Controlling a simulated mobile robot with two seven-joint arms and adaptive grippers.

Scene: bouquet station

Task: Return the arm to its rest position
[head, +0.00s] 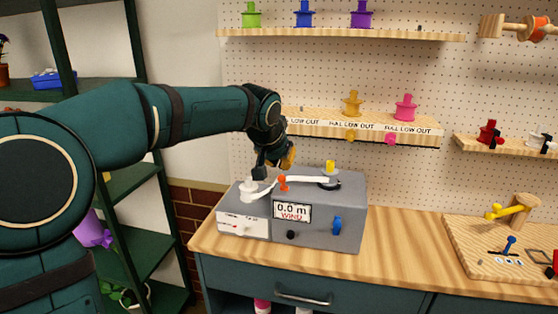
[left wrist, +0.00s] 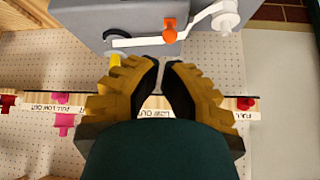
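My left arm comes in from the left in the head view, and its gripper (head: 275,162) hangs just above the grey winding machine (head: 317,225), behind its white arm. In the left wrist view the yellow-padded fingers (left wrist: 162,66) are drawn together with nothing held between them. The machine has a display reading "0.0 m WIND", an orange clip (head: 283,184), a yellow knob (head: 330,167) and a blue lever (head: 337,226). My right gripper is not in view.
A shelf (head: 370,127) with yellow and pink spools is on the pegboard close behind the gripper. A dark green rack (head: 120,184) stands at left near my arm. The wooden counter (head: 400,240) is clear right of the machine, up to a board of levers (head: 500,254).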

